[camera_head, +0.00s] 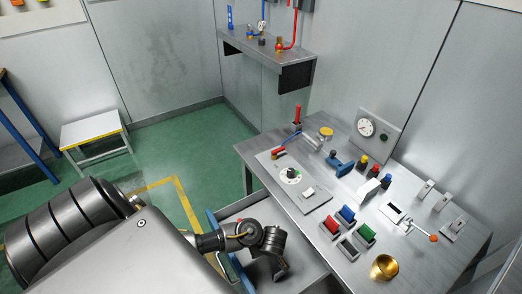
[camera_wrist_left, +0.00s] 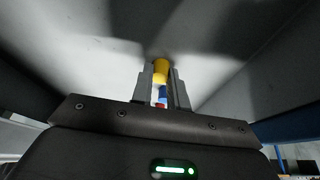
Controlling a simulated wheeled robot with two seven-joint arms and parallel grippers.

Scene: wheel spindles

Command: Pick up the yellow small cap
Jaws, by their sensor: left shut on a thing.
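My left gripper (camera_wrist_left: 160,82) reaches down into the grey open drawer. It is shut on the yellow small cap (camera_wrist_left: 160,70), which shows between its fingertips in the left wrist view. A blue piece (camera_wrist_left: 162,91) and a red piece (camera_wrist_left: 160,105) show between the fingers, nearer the palm; I cannot tell whether they touch the cap. In the head view my left gripper (camera_head: 280,273) is seen from above over the drawer, and the cap is hidden there. My right gripper is not in view.
The open drawer (camera_head: 258,210) has walls close around my left gripper. The grey workbench (camera_head: 310,203) above it holds a dial plate, red, blue and green switches, levers and a gold cup (camera_head: 384,267). A white step stool (camera_head: 92,133) stands at the left on open green floor.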

